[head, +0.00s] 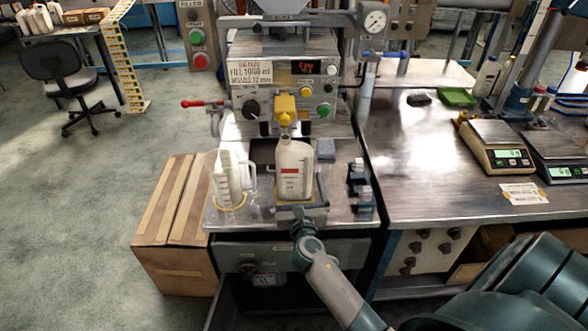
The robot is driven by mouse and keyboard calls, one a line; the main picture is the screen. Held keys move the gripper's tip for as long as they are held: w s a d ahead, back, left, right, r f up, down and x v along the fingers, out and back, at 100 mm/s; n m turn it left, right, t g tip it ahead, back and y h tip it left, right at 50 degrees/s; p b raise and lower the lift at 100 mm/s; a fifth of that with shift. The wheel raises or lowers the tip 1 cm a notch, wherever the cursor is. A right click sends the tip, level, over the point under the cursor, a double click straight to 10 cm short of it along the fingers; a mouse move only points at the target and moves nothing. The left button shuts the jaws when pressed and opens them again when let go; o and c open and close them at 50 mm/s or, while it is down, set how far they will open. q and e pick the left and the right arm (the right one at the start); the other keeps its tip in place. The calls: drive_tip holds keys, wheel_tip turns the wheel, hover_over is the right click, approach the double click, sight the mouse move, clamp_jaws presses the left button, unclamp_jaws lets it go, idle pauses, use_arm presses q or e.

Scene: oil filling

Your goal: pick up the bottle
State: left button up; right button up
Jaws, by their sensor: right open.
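A white bottle (293,165) with a red label stands upright under the yellow nozzle (285,108) of the filling machine. My right gripper (298,203) is at the near side of the bottle, low down by its base. Its jaws are open, with one finger showing to the right of the bottle; contact cannot be told. The gripper hides part of the bottle's base. My left gripper is not in view.
A clear measuring jug (231,180) stands close to the left of the bottle. A cardboard box (172,225) sits on the floor at left. The steel bench (420,160) at right holds weighing scales (497,147).

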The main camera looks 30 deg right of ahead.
sight(294, 167)
drive_tip(key=shift+x, duration=1.2)
drive_tip(key=shift+d+p+x, duration=0.2)
drive_tip(key=shift+p+x, duration=0.35)
drive_tip(key=shift+x, duration=2.1)
drive_tip(key=shift+s+f, duration=0.15)
drive_tip(key=shift+s, duration=0.05)
drive_tip(key=shift+c, duration=0.6)
drive_tip(key=c, duration=0.8)
